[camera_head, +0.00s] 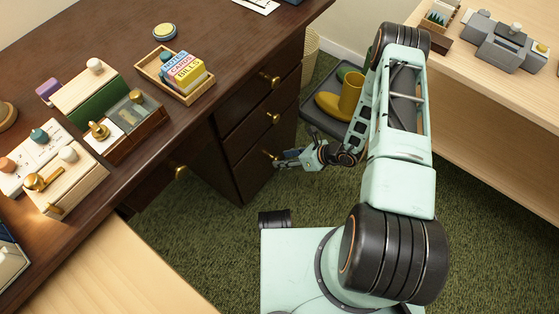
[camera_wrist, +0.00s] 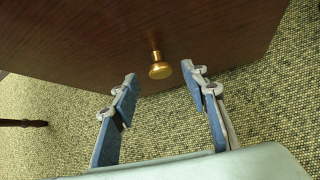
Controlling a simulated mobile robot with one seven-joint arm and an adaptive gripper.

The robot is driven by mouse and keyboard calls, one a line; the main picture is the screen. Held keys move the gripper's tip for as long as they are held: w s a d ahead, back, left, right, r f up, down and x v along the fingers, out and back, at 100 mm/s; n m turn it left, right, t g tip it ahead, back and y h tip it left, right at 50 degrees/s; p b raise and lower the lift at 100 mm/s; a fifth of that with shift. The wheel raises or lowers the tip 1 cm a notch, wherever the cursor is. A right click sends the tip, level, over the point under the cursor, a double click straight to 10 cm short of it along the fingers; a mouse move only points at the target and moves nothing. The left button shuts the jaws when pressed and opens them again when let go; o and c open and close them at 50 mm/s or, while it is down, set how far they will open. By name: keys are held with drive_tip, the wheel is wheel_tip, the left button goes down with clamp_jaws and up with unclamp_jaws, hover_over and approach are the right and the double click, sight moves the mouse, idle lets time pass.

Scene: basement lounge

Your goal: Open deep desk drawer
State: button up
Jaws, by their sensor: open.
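The dark brown desk has a stack of three drawers on its right side, all appearing closed. The bottom drawer front (camera_head: 252,172) has a round brass knob; in the wrist view the drawer front (camera_wrist: 90,45) and its knob (camera_wrist: 160,70) show close up. My gripper (camera_head: 280,160) is at the bottom drawer's height, just in front of it. In the wrist view my gripper (camera_wrist: 160,78) is open, with one blue-grey finger on either side of the knob. The fingers look apart from the knob; the exact depth is hard to tell.
The upper drawers have brass knobs (camera_head: 271,80) and (camera_head: 273,118). Another brass knob (camera_head: 180,173) is farther left under the desktop. A dark tray (camera_head: 315,112) with yellow boots (camera_head: 342,98) stands right of the drawers. A light wood table (camera_head: 490,90) is at right. Green carpet (camera_head: 195,225) lies between.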

drive_tip(key=shift+b+x, duration=0.3)
drive_tip(key=shift+x, duration=1.15)
drive_tip(key=shift+c, duration=0.5)
clamp_jaws()
